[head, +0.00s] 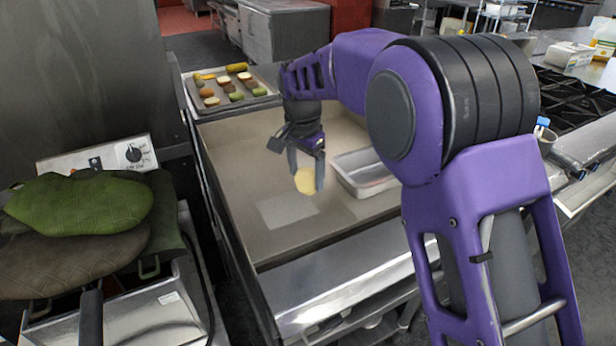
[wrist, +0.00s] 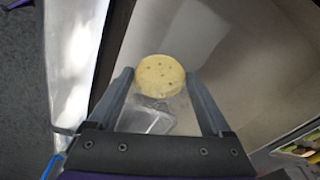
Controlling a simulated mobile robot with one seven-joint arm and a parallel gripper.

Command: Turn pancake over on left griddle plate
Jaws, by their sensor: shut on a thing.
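A round, pale yellow pancake (head: 306,181) is gripped between the fingertips of my gripper (head: 307,177). It also shows in the wrist view (wrist: 160,76), with its speckled face toward the camera and a finger at each side. The gripper points down. The pancake appears to be held above the flat griddle-like surface (head: 240,165); the exact gap is hard to tell. A lighter rectangular patch (head: 288,211) lies on that surface, just below and left of the pancake. I cannot tell for sure which part is the left griddle plate.
A metal pan (head: 364,174) sits right of the gripper. A tray (head: 205,105) with several food pieces stands at the far left. Green quilted pads (head: 80,200) lie over an appliance with a dial (head: 134,153) at left. The surface around the patch is clear.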

